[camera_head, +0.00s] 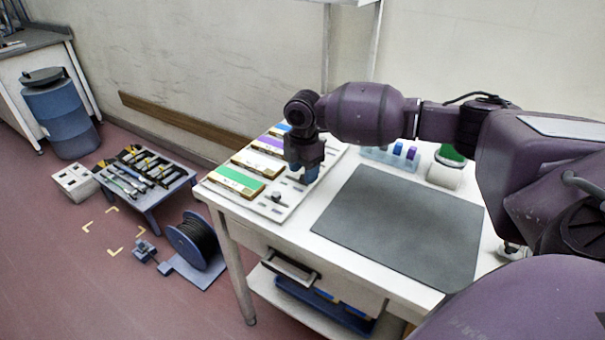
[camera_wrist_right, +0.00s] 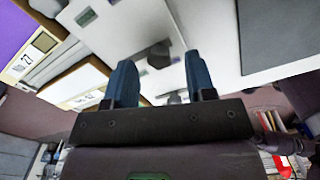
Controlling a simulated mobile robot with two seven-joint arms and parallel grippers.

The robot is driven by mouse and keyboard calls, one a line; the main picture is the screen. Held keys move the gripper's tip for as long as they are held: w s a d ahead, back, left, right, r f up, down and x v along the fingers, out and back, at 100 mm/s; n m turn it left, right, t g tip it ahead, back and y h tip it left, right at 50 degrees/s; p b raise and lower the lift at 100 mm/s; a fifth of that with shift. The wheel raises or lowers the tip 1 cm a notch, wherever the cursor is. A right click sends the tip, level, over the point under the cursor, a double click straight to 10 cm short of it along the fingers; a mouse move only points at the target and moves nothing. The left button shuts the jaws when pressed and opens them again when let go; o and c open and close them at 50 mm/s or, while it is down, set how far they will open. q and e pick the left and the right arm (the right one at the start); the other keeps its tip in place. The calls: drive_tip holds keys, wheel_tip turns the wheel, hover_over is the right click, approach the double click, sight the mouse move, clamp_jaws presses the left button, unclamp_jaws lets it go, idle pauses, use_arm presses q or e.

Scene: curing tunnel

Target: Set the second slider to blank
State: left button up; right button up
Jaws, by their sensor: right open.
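The slider board (camera_head: 262,204) lies on the left part of the white table. Its cards form a row: a green one (camera_head: 239,179) nearest, then a white one (camera_head: 257,164), a purple one (camera_head: 270,145) and a blue one (camera_head: 281,128) at the back. A dark slider knob (camera_head: 276,196) shows beside the green card. My right gripper (camera_head: 303,177) points down over the board's right side, beside the white and purple cards. In the wrist view its blue fingers (camera_wrist_right: 162,78) are apart, with a dark knob (camera_wrist_right: 158,55) seen beyond and between them. Contact cannot be told. My left gripper is out of view.
A dark grey mat (camera_head: 400,225) covers the table's middle and is bare. A rack with blue and purple pieces (camera_head: 390,156) and a round green-topped container (camera_head: 446,168) stand behind it. A cable reel (camera_head: 196,242) and a low tool stand (camera_head: 147,178) are on the floor left.

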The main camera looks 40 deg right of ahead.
drive_tip(key=shift+f, duration=0.6)
drive_tip(key=shift+c, duration=0.4)
clamp_jaws()
